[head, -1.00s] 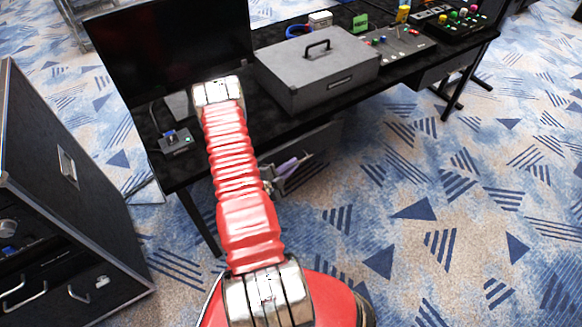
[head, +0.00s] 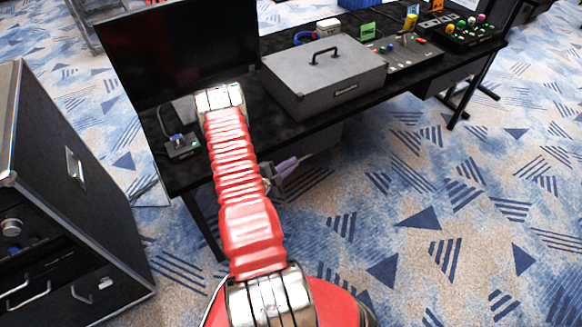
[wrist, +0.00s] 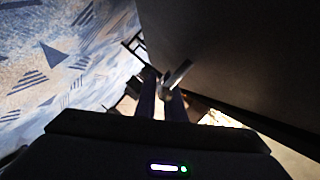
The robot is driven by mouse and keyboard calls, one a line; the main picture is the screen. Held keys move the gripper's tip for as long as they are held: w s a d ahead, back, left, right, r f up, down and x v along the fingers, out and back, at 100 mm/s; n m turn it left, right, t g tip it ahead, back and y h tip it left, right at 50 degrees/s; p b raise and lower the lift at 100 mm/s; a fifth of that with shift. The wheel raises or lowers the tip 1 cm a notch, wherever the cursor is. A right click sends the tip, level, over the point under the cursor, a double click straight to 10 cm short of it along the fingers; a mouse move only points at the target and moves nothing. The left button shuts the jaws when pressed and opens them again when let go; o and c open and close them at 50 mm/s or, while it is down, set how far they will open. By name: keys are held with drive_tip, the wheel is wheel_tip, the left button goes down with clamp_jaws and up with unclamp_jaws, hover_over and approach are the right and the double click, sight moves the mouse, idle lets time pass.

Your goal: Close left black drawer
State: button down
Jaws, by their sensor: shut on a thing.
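The left black drawer (head: 322,143) is under the desk, below the grey case; its front shows as a dark panel partly behind my arm in the head view. In the wrist view a large dark panel, likely the drawer front (wrist: 235,60), fills the upper right. A metal handle (wrist: 179,74) stands out from it. My gripper (head: 300,160) is at the drawer front, its pale purple fingers angled up right. In the wrist view my gripper (wrist: 164,92) is shut on the handle. How far the drawer stands out is hard to tell.
The black desk (head: 215,165) carries a monitor (head: 165,45), a grey case (head: 325,78) and control panels (head: 400,55). A black rack cabinet (head: 75,200) with drawers stands at the left. The patterned carpet (head: 440,210) is open on the right.

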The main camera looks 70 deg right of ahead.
drive_tip(key=c, duration=1.8)
unclamp_jaws()
drive_tip(key=shift+w+d, duration=0.1)
drive_tip(key=shift+w, duration=0.05)
drive_tip(key=shift+c, duration=0.2)
drive_tip(key=v, duration=1.3)
drive_tip(key=shift+a, duration=0.45)
